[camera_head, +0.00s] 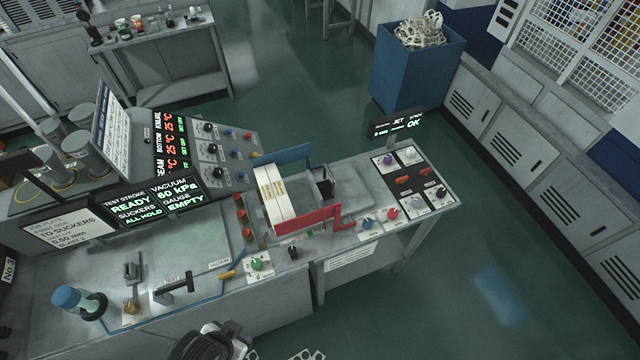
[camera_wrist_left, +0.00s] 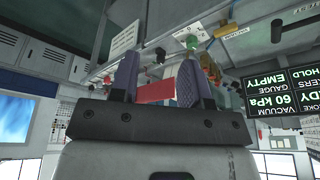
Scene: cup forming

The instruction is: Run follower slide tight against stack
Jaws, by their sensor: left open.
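The stack (camera_head: 274,196) is a block of cream-white sheets standing on edge at the left end of a feed channel. The channel has a blue side plate (camera_head: 284,161) behind and a red side plate (camera_head: 307,219) in front. A dark upright piece (camera_head: 325,187), which looks like the follower slide, stands to the right of the stack, with a gap between them. My left gripper (camera_wrist_left: 157,80) is open in the left wrist view. A red plate (camera_wrist_left: 156,92) shows between its fingers, apparently beyond them; contact cannot be told. My right gripper is not in view.
A control panel with knobs (camera_head: 411,180) and a small screen (camera_head: 397,126) stand right of the channel. A green knob (camera_head: 257,264) and a T-handle (camera_head: 178,287) lie in front and left. A blue bin (camera_head: 414,74) stands behind on the floor.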

